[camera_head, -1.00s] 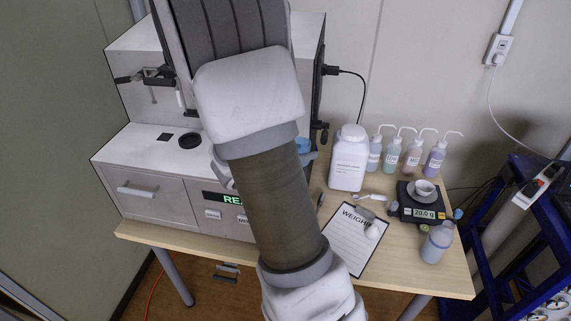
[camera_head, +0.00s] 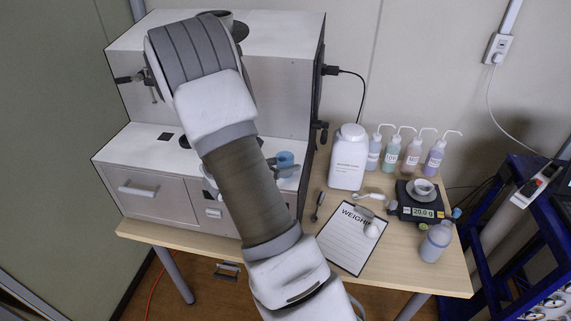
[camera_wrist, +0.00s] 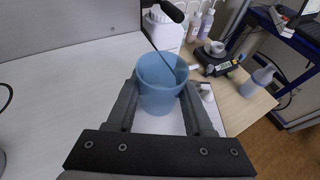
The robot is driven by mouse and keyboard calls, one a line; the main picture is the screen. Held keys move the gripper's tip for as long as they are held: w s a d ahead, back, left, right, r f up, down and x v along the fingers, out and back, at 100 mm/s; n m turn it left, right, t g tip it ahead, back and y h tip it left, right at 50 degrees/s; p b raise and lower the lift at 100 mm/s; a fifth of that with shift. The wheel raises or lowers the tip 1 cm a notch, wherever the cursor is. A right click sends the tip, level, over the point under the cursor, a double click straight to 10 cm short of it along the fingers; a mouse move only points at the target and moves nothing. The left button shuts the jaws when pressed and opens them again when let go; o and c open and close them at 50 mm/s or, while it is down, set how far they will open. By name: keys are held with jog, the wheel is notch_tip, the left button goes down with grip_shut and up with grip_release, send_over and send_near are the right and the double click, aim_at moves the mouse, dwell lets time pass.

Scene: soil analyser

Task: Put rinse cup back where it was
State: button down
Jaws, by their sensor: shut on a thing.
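The rinse cup (camera_wrist: 158,97) is a translucent blue cup held between the two fingers of my gripper (camera_wrist: 160,108) in the wrist view. It appears upright and empty, with its open top toward the camera. In the head view the rinse cup (camera_head: 285,163) shows just right of my arm, over the right end of the analyser's lower white ledge. My gripper (camera_head: 282,172) is mostly hidden by my arm there. I cannot tell whether the cup's base touches the ledge.
The white analyser (camera_head: 155,147) has a side lever (camera_head: 322,128) close to the cup. A large white bottle (camera_head: 348,158), several wash bottles (camera_head: 410,153), a scale with a small dish (camera_head: 422,203) and a clipboard (camera_head: 350,240) occupy the table. The ledge's left part is mostly clear.

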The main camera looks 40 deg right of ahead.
jog(key=shift+f, duration=0.15)
jog(key=shift+c, duration=1.4)
grip_release()
